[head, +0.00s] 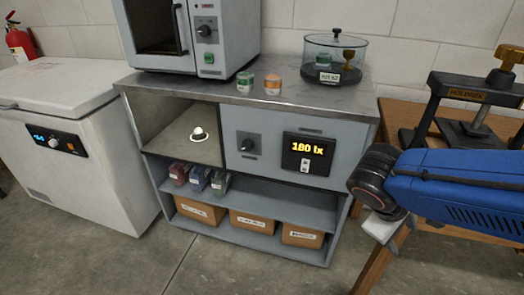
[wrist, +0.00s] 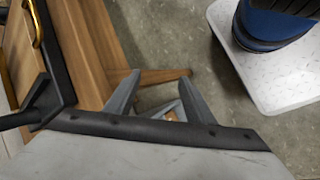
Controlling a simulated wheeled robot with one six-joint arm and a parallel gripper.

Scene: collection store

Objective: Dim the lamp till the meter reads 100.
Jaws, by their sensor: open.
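The meter (head: 308,153) on the grey cabinet front shows 180 lx in yellow digits in the head view. A dark rotary knob (head: 248,146) sits on the same panel, left of the meter. A small white dome (head: 199,134) stands in the open bay left of the panel; I cannot tell if it is the lamp or a sensor. My gripper (wrist: 157,78) is open and empty in the wrist view, its two grey fingers apart. In the head view my blue arm reaches in from the right, with its end right of the cabinet and away from the knob.
A wooden table (head: 396,117) with a black press (head: 470,100) stands at the right, close to my arm. On the cabinet top are an oven-like unit (head: 190,35), two small tins and a glass-covered stand (head: 334,60). A white freezer (head: 75,140) is at left.

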